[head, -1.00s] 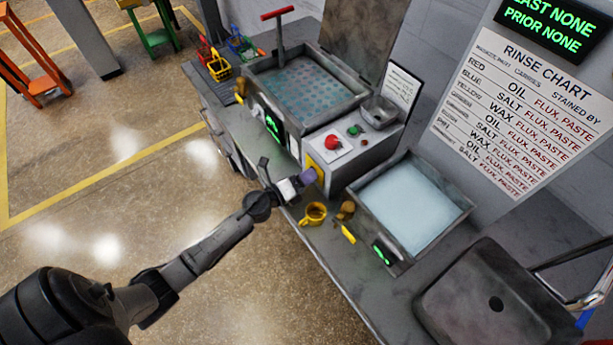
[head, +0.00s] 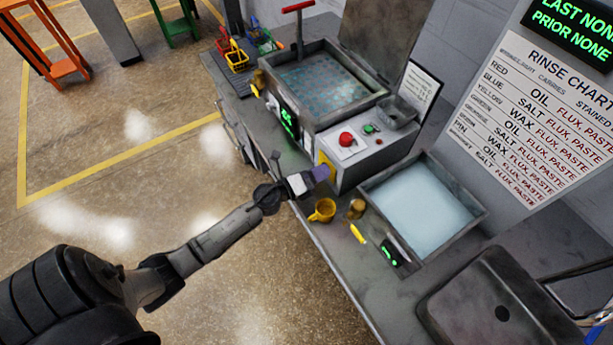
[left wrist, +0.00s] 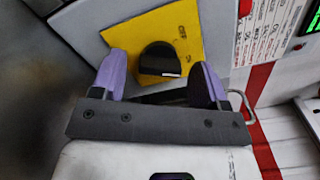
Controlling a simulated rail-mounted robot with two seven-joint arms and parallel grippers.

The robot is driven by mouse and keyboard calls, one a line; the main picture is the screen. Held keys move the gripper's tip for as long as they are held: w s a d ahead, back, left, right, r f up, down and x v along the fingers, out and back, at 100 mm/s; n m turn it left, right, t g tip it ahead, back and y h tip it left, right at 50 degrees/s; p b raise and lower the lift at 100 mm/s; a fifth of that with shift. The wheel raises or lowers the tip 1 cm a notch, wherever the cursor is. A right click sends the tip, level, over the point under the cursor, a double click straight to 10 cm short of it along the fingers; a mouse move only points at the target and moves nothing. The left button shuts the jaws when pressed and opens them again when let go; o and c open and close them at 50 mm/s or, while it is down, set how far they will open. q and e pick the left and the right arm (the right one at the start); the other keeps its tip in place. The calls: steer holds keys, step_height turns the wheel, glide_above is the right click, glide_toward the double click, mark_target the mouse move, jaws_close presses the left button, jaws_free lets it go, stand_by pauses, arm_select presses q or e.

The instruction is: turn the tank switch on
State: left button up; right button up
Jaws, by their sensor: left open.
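The tank switch is a dark round knob (left wrist: 160,60) with a pale mark, on a yellow plate (left wrist: 185,32) in the left wrist view. In the head view the yellow plate (head: 326,160) shows on the front of the grey control box, mostly behind my gripper. My left gripper (head: 321,173) has purple fingertips close to this plate. In the left wrist view my left gripper (left wrist: 161,78) is open, with one finger to each side of the knob. I cannot tell whether they touch it. My right gripper is not in view.
The control box has a red button (head: 346,139) and a green button (head: 369,128) on top. A yellow mug (head: 322,210) stands on the bench just below my gripper. A water-filled basin (head: 425,203) lies to the right, and a deeper tank (head: 325,84) behind.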

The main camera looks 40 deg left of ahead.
arm_select(q)
steer(key=b+v, duration=0.2)
steer(key=v, duration=1.1)
steer(key=shift+s+a, duration=0.15)
steer(key=shift+s, duration=0.15)
steer(key=s+a+f+n+g+y, duration=0.1)
steer(key=s+a+n+g+y, duration=0.1)
steer(key=a+n+g+y, duration=0.65)
steer(key=s+a+f+n+t+y, duration=0.15)
steer(key=n+y, duration=0.35)
steer(key=n, duration=0.8)
steer(key=s+d+f+n+g+h, duration=0.15)
steer(key=s+d+g+h, duration=0.35)
steer(key=d, duration=0.7)
steer(key=s+d+f+n+g+h, duration=0.1)
steer(key=s+d+n+g+h, duration=0.1)
steer(key=s+d+h, duration=0.55)
steer(key=d+r+y+p, duration=0.2)
steer(key=d+r+p, duration=0.1)
steer(key=r+p, duration=2.4)
steer(key=shift+s+d+r+y+p, duration=0.15)
steer(key=shift+d+r+y+p, duration=0.15)
steer(key=shift+y+p, duration=0.1)
